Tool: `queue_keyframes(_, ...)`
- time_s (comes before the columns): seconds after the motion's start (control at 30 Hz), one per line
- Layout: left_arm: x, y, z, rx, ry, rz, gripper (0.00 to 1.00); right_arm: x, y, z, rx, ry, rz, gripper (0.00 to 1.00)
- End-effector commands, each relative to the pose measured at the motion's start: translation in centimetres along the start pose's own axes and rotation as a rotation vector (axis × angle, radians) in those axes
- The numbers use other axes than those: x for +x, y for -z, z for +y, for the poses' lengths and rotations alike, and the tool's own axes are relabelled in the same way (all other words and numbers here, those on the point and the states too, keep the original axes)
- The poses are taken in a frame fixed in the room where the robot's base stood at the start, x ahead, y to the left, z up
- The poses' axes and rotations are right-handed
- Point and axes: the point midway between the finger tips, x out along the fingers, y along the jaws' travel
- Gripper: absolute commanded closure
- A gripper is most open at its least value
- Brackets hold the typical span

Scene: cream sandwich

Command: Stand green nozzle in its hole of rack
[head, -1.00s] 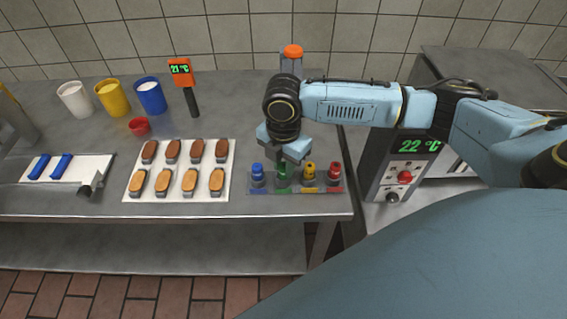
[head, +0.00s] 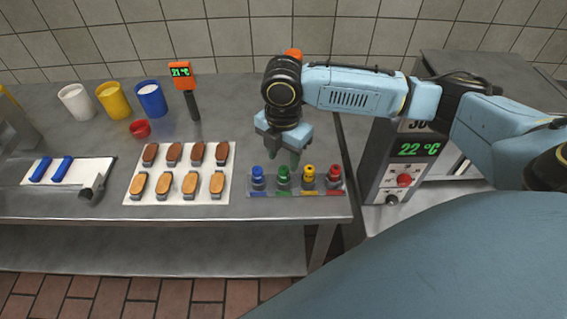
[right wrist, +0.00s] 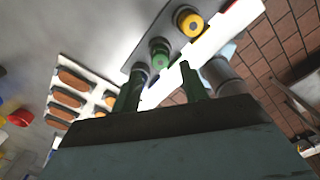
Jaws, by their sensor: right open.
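The green nozzle (head: 283,176) stands upright in the rack (head: 296,193), above the green mark, between the blue nozzle (head: 258,177) and the yellow nozzle (head: 308,177). My right gripper (head: 285,155) is open and empty just above the green nozzle, apart from it. In the right wrist view the green nozzle (right wrist: 160,54) shows beyond the open fingers of my right gripper (right wrist: 160,84), with the yellow nozzle (right wrist: 188,21) further along the rack. My left gripper is not in view.
A red nozzle (head: 334,176) stands at the rack's right end. A white tray of eclairs (head: 228,160) lies left of the rack. Cups, a small red bowl (head: 140,129) and an orange thermometer (head: 180,75) stand further left. An oven (head: 400,170) is right of the table.

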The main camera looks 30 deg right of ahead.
Motion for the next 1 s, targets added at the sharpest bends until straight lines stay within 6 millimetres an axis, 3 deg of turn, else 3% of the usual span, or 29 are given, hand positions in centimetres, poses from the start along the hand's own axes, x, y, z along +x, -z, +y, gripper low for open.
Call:
queue_keyframes(0.2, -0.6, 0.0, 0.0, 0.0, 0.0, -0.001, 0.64, -4.8, -0.1, 0.1, 0.001, -0.003, -0.001, 0.56)
queue_keyframes(0.4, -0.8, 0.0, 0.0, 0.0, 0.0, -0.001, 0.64, -7.2, -0.1, 0.0, 0.002, -0.001, -0.001, 0.56)
queue_keyframes(1.0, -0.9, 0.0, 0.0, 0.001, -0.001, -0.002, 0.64, -7.7, 0.0, 0.0, 0.002, 0.001, 0.0, 0.56)
